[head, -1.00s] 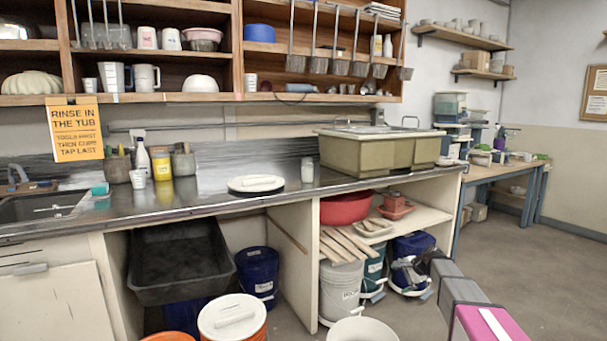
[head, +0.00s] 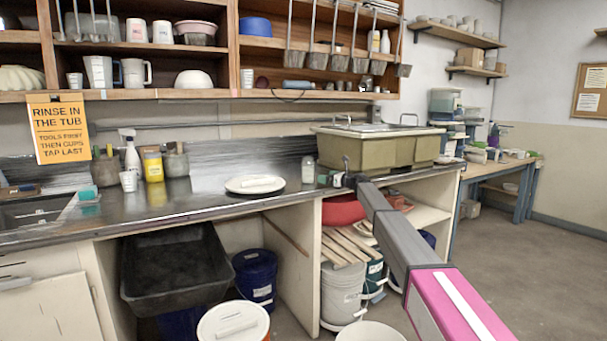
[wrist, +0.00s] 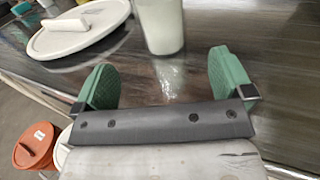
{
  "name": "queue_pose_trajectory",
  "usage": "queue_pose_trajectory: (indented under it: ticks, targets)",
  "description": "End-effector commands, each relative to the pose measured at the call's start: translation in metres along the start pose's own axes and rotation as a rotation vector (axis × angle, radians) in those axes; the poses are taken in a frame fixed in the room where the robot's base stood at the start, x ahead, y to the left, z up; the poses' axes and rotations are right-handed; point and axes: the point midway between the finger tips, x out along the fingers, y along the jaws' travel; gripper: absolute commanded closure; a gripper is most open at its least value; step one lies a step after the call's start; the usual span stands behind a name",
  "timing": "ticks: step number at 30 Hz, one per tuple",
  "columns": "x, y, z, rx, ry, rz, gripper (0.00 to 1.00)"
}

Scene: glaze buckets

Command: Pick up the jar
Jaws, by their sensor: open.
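The jar (head: 308,171), a small pale jar with a greyish top, stands upright on the steel counter in the head view, right of a white plate. In the wrist view its pale lower body (wrist: 162,28) shows at the top edge; its top is cut off. My gripper (wrist: 165,75) is open, with green fingers spread and nothing between them. The jar is just beyond the fingertips, roughly in line with the gap, apart from both. In the head view my gripper (head: 330,178) is at the counter's front, just right of the jar.
A white plate (head: 240,186) with a pale bar on it lies left of the jar. A beige tub (head: 365,149) stands behind and to the right. Spray bottle and yellow container (head: 153,166) are farther left. Buckets and a black bin (head: 175,268) are below the counter.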

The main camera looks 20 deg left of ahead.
Motion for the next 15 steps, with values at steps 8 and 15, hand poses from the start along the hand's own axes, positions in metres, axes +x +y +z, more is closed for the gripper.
queue_pose_trajectory:
  ticks: [8, 15]
  targets:
    - [0.028, -0.002, 0.001, 0.002, -0.001, 0.002, 0.02]
    - [0.064, -0.002, 0.000, 0.001, -0.001, 0.001, 0.02]
